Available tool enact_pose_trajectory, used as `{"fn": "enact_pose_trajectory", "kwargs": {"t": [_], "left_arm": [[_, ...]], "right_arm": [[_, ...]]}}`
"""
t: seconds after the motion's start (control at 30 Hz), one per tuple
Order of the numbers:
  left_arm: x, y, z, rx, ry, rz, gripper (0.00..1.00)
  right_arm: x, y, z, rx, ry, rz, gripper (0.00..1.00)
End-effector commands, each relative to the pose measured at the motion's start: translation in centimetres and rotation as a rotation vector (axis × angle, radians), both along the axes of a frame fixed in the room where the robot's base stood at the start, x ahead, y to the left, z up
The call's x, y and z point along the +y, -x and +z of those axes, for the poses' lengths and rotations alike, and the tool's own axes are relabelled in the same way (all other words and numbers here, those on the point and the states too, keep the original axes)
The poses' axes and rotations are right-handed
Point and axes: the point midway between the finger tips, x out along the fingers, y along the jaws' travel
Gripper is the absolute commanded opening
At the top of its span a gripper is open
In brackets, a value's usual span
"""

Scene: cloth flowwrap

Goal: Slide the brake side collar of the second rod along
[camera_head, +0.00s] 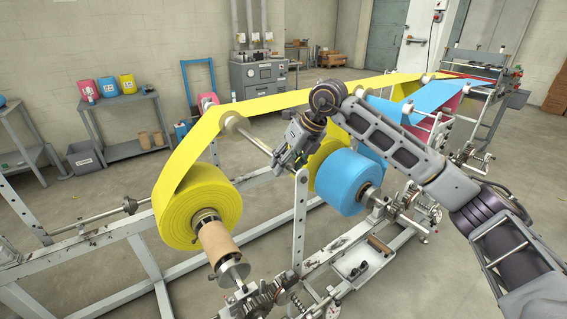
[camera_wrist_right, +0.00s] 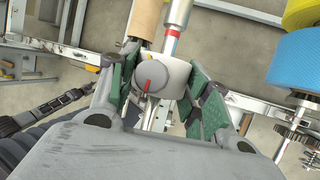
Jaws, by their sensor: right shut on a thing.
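My right gripper (camera_head: 283,160) reaches in from the right in the head view, at the frame between the front yellow roll (camera_head: 200,208) and the blue roll (camera_head: 345,182). In the right wrist view its green-padded fingers (camera_wrist_right: 166,92) are shut on a pale grey collar (camera_wrist_right: 180,72). A round knob (camera_wrist_right: 150,76) with a red mark faces the camera on the collar. A silver rod (camera_wrist_right: 177,14) with a red band runs up from the collar. The gripper hides the collar in the head view. My left gripper is in neither view.
An upright perforated post (camera_head: 300,215) stands just below my right gripper. A yellow web (camera_head: 300,98) runs above and behind it. A brown core (camera_head: 218,243) sticks out of the front yellow roll. Gears (camera_head: 262,300) stand at the bottom. A side table (camera_head: 125,110) is at the back left.

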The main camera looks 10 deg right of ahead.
Motion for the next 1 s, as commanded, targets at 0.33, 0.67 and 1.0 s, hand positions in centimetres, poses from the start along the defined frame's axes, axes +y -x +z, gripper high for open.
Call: {"fn": "enact_pose_trajectory", "kwargs": {"t": [0.33,0.67,1.0], "left_arm": [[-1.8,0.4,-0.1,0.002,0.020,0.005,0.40],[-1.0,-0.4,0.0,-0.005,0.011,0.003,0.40],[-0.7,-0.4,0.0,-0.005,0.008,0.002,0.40]], "right_arm": [[-0.1,0.1,0.2,-0.004,-0.001,0.000,0.52],[-0.1,0.1,0.1,-0.002,-0.001,-0.001,0.70],[-0.3,0.3,0.8,-0.003,0.000,-0.001,0.70]]}}
